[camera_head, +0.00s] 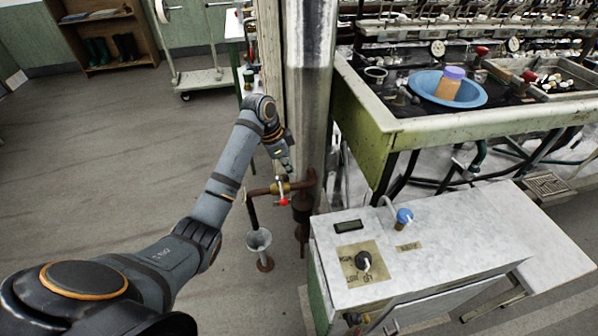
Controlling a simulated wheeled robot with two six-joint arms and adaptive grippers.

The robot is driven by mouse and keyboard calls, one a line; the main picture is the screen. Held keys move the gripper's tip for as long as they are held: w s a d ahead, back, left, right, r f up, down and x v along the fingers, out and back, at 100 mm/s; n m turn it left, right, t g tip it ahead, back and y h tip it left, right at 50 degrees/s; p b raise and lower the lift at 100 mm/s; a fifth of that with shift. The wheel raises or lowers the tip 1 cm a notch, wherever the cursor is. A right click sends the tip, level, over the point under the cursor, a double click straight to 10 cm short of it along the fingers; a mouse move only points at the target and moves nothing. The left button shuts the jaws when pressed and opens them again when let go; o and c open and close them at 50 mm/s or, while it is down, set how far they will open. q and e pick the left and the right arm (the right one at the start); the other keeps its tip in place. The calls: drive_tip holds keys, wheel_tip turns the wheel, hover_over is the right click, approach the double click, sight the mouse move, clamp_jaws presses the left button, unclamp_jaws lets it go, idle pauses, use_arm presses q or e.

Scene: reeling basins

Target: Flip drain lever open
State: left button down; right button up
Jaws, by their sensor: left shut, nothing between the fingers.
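The drain valve (281,188) is a brass fitting on a rusty horizontal pipe beside the metal column. Its short drain lever, with a red tip (283,202), points down from the valve, across the pipe. My left arm reaches in from the lower left. My left gripper (288,167) is shut and empty, just above the valve and lever. I cannot tell whether its fingertips touch the lever. A grey funnel (259,240) stands below the pipe's left end. My right gripper is not in view.
A metal column (308,80) rises just behind the valve. A marble-topped control box (390,250) with a black knob stands close on the right. A green-edged basin bench (400,130) holds a blue bowl (425,84).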

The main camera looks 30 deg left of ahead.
sight(281, 191)
use_arm(q)
drive_tip(key=s+b+x, duration=0.2)
drive_tip(key=b+x, duration=0.1)
drive_tip(key=x, duration=0.6)
drive_tip(key=shift+s+a+r+p, duration=0.2)
drive_tip(key=shift+s+a, duration=0.15)
drive_tip(key=shift+a, duration=0.35)
drive_tip(key=shift+s+a+r+p, duration=0.15)
drive_tip(key=shift+s+a+r, duration=0.15)
drive_tip(key=shift+a, duration=0.45)
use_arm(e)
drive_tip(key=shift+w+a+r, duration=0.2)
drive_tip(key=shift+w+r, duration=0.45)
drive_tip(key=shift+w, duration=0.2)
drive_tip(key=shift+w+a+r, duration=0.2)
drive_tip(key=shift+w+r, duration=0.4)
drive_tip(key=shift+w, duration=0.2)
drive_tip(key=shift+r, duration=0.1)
